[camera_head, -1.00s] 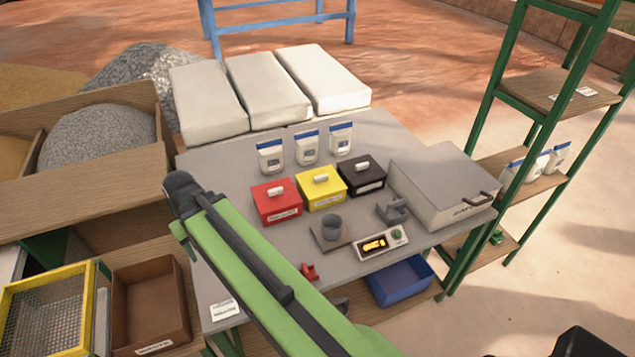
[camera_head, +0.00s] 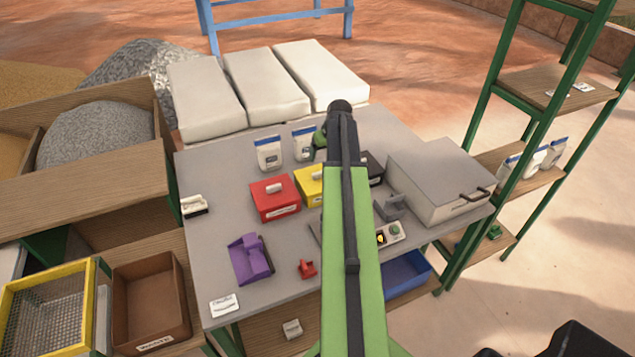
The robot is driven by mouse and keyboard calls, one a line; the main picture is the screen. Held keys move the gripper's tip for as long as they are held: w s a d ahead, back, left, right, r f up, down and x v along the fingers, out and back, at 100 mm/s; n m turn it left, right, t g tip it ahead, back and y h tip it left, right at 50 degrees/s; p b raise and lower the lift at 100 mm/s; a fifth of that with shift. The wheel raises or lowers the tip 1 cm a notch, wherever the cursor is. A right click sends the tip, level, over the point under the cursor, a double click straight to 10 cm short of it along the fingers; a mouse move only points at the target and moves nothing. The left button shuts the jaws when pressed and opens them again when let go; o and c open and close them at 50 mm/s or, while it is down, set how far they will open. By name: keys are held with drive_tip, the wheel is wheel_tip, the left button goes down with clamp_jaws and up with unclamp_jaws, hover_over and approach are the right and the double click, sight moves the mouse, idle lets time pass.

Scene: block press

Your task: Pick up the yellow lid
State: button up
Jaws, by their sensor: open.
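The yellow lid (camera_head: 307,180) sits on its yellow box in the middle of the table, between the red and black boxes. It has a pale handle on top, and my arm hides its right part. My green and black arm reaches up the picture over the table, with its far joint beyond the yellow lid. My gripper is not visible; the arm seems to hide it, so I cannot tell how near it is to the lid.
The red-lidded box (camera_head: 274,197) stands close left of the yellow one. The black box (camera_head: 375,167) is partly hidden at right. White pouches (camera_head: 269,153) stand behind. A grey case (camera_head: 437,180) is at right. A purple item (camera_head: 250,258) and small red item (camera_head: 306,268) lie in front.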

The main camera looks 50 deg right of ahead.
drive_tip(key=b, duration=0.8)
hover_over(319, 173)
drive_tip(key=s+a, duration=0.1)
drive_tip(key=s, duration=0.1)
wheel_tip(319, 173, down, 10)
drive_tip(key=shift+a+r, duration=0.1)
drive_tip(key=shift+r, duration=0.1)
drive_tip(key=b+x, duration=0.5)
drive_tip(key=shift+d, duration=0.2)
drive_tip(key=shift+c, duration=0.4)
drive_tip(key=c, duration=1.5)
